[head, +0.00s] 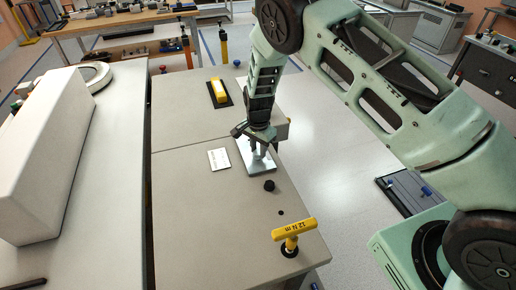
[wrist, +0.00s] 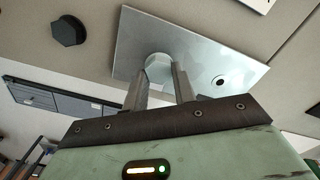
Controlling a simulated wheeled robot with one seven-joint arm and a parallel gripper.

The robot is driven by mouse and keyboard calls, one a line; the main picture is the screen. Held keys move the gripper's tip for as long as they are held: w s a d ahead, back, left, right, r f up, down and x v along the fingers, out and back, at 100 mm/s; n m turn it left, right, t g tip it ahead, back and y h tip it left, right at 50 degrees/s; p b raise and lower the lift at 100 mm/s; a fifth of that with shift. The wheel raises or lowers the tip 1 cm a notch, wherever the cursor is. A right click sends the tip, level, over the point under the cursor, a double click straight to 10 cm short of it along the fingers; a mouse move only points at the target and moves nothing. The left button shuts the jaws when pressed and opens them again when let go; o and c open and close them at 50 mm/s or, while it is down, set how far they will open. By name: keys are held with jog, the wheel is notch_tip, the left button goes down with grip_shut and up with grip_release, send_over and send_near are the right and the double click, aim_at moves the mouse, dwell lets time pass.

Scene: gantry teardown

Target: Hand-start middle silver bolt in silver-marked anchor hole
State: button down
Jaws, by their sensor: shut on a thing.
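In the wrist view my gripper (wrist: 158,85) has its two fingers closed on a silver bolt (wrist: 158,68), whose pale round head shows between the fingertips. The bolt is over a silver plate (wrist: 203,50) and overlaps it in the picture; whether its shank is in a hole is hidden. A dark hole (wrist: 218,81) with a pale ring shows in the plate beside the fingers. In the head view my gripper (head: 258,153) points down at the silver plate (head: 258,168) near the bench's right edge. The bolt is too small and covered to make out there.
A black hex knob (head: 269,185) stands near the plate; it also shows in the wrist view (wrist: 69,30). A small dark hole (head: 281,212) and a yellow 12 N m T-handle (head: 293,230) lie nearer. A white card (head: 219,158) lies left. The bench top (head: 195,215) is clear front-left.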

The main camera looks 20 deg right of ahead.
jog(key=shift+w+r+m, duration=0.1)
jog(key=shift+r+m, duration=0.1)
jog(key=shift+m, duration=0.2)
jog(key=c, duration=1.1)
grip_release()
jog(key=shift+o, duration=0.2)
notch_tip(320, 180, up, 21)
jog(key=shift+r, duration=0.2)
